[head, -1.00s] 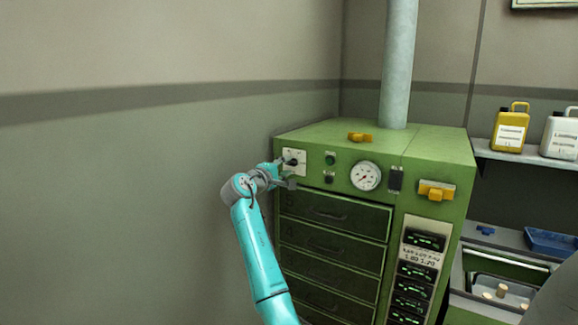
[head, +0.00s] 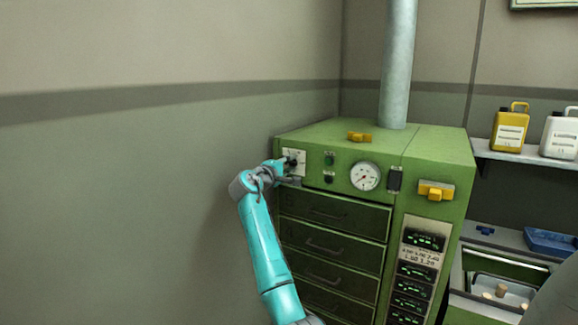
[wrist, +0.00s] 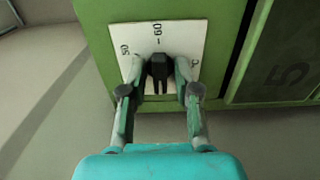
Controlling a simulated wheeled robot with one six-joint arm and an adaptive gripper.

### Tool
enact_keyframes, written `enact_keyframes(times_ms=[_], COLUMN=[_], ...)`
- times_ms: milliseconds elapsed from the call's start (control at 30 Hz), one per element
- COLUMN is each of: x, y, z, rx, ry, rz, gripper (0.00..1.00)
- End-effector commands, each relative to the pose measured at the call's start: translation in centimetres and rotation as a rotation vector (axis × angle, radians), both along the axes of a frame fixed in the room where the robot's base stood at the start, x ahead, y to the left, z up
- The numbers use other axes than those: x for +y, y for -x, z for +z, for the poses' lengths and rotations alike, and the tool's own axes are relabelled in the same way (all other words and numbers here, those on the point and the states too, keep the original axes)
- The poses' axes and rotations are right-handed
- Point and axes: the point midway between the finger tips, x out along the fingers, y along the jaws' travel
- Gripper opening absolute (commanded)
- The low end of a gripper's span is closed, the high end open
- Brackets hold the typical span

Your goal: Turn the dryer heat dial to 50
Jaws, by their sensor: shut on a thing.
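The heat dial is a small black knob (wrist: 160,68) on a white plate (wrist: 180,34) at the upper left of the green dryer (head: 430,158). In the wrist view, the plate shows 50 at the left and a mark that looks like 60 at the top. A third mark at the right is partly hidden by a finger. My gripper (wrist: 160,76) is shut on the knob, one finger on each side. Which mark the knob points to is unclear. In the head view, my gripper (head: 284,168) is at the plate (head: 294,155), partly covering it.
Right of the dial are small buttons (head: 329,159), a round gauge (head: 365,176) and a yellow handle (head: 436,190). Drawers (head: 332,212) lie below. A grey wall (head: 150,180) is close on the left. A shelf (head: 520,155) with jugs stands right.

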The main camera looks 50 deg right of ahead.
Motion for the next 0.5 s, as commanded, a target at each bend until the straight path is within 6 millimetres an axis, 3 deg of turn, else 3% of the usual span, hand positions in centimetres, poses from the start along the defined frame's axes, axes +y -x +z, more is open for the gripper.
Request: enact_keyframes(times_ms=[267, 500], x=[0.0, 0.01], y=[0.0, 0.0], z=[-0.07, -0.1], rx=[-0.097, -0.288], ry=[-0.009, -0.024], rz=[0.0, -0.001], gripper=[0.0, 0.0])
